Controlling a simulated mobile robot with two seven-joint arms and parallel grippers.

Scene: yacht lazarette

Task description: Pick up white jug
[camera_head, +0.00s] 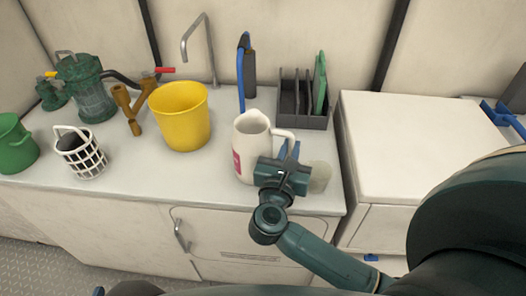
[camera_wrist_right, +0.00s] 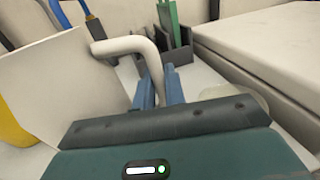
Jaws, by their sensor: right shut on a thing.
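The white jug (camera_head: 251,139) stands upright on the counter near its right end, with a pink label on its front and its handle to the right. My right gripper (camera_head: 287,155) is at the jug's handle side. In the right wrist view the jug's body (camera_wrist_right: 60,85) fills the left, and the blue fingers of my right gripper (camera_wrist_right: 160,92) are shut on the lower part of its handle. In the head view my gripper hides part of the handle. I cannot tell whether the jug's base touches the counter. My left gripper is not in view.
A yellow bucket (camera_head: 181,116) stands left of the jug. A dark rack (camera_head: 303,118) with upright boards is behind it. A pale translucent container (camera_head: 319,177) is just right of my gripper. A white basket (camera_head: 82,154) and green bucket (camera_head: 14,145) are farther left.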

